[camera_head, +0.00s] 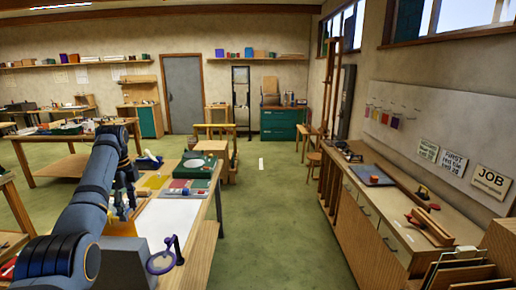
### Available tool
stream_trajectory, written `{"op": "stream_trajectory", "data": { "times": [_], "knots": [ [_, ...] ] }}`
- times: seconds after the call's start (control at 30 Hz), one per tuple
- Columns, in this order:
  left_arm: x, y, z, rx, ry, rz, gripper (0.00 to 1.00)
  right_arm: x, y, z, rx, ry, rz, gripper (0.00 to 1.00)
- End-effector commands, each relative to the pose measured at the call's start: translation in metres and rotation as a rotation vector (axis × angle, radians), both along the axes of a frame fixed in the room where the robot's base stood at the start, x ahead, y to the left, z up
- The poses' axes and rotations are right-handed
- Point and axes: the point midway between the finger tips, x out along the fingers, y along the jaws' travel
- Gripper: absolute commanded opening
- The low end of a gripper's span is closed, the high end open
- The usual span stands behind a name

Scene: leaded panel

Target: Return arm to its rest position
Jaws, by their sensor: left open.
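My left arm (95,190) comes in from the lower left and reaches over the near end of a work table. Its gripper (124,212) hangs down above the left part of that table, left of a white sheet. The fingers are open, and I see nothing held between them. The arm hides part of the table's left side. My right gripper is not in view.
On the table are a white sheet (168,222), a green case (195,167), coloured pieces (188,187) and a purple ring-shaped tool (161,262). A long counter (395,215) runs along the right wall. The green floor (275,220) between them is clear.

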Motion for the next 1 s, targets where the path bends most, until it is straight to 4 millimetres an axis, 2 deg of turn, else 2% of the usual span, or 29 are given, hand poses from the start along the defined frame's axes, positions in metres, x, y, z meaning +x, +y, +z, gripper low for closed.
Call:
{"op": "stream_trajectory", "data": {
  "times": [0.03, 0.1, 0.2, 0.37, 0.47, 0.53, 0.67, 0.73, 0.83, 1.0],
  "knots": [
    [0.000, -0.001, -0.011, 0.009, -0.001, 0.018, 0.50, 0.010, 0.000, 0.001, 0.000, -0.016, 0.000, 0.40],
    [0.001, -0.003, -0.026, 0.023, -0.008, 0.055, 0.50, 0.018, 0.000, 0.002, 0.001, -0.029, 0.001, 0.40],
    [0.001, -0.006, -0.051, 0.045, -0.022, 0.115, 0.50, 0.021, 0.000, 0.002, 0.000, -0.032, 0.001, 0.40],
    [-0.006, -0.014, -0.102, 0.083, -0.057, 0.235, 0.50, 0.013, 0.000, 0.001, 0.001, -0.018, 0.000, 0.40],
    [-0.018, -0.023, -0.141, 0.102, -0.089, 0.327, 0.50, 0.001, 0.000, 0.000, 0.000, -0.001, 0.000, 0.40],
    [-0.033, -0.033, -0.175, 0.111, -0.120, 0.407, 0.50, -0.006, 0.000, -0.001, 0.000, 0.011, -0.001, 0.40],
    [-0.084, -0.059, -0.240, 0.100, -0.192, 0.595, 0.50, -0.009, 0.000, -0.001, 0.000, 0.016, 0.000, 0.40],
    [-0.120, -0.075, -0.266, 0.076, -0.231, 0.704, 0.50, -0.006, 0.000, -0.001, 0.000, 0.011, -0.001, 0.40],
    [-0.170, -0.095, -0.287, 0.027, -0.275, 0.849, 0.50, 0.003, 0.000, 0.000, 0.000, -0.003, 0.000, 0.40],
    [-0.232, -0.117, -0.296, -0.047, -0.311, 1.029, 0.50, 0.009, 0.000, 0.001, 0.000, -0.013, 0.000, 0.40]
  ]
}}
